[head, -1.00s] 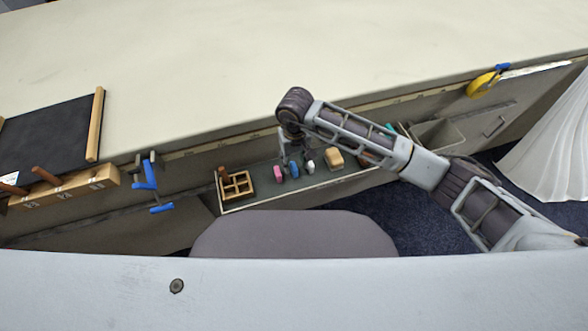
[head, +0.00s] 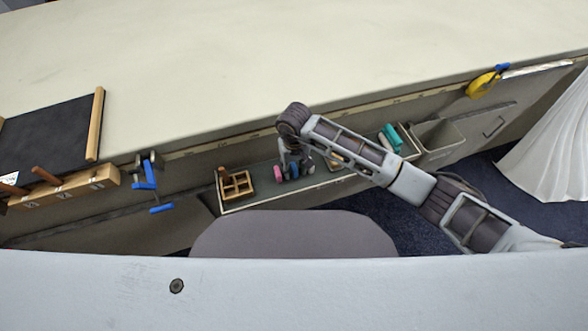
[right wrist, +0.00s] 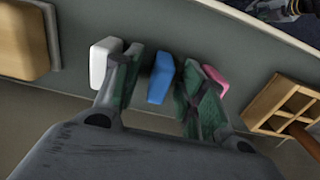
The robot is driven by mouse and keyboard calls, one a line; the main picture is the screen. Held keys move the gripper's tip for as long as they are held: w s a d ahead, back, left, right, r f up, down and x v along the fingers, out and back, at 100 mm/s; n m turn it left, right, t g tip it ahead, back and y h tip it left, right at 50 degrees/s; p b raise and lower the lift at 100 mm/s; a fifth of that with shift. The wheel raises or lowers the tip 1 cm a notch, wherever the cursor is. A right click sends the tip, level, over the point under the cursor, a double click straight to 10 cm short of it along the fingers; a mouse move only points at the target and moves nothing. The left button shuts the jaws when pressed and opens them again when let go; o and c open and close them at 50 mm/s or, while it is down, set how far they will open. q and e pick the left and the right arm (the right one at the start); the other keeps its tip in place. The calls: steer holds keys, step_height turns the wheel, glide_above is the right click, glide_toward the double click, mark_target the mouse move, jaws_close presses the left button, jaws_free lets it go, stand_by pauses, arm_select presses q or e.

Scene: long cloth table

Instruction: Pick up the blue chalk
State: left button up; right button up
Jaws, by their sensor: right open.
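The blue chalk (head: 294,169) stands on the narrow tray below the table edge, between a pink piece (head: 278,174) and a white piece (head: 309,167). In the right wrist view the blue chalk (right wrist: 161,79) shows between the two fingers of my right gripper (right wrist: 160,70), with a gap on both sides. The right gripper is open and holds nothing. The white piece (right wrist: 102,63) lies outside its left finger and the pink piece (right wrist: 216,78) outside its right finger. In the head view the wrist partly hides the gripper. My left gripper is not in view.
A wooden compartment holder (head: 236,186) stands left of the chalks, and a tan block (right wrist: 22,40) shows on the other side. A blue clamp (head: 146,178) hangs farther left. A teal item (head: 390,137) and a grey bin (head: 438,138) are at the right.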

mark_target(294, 166)
jaws_close()
stand_by(0.3)
steer(key=shift+r, duration=5.05)
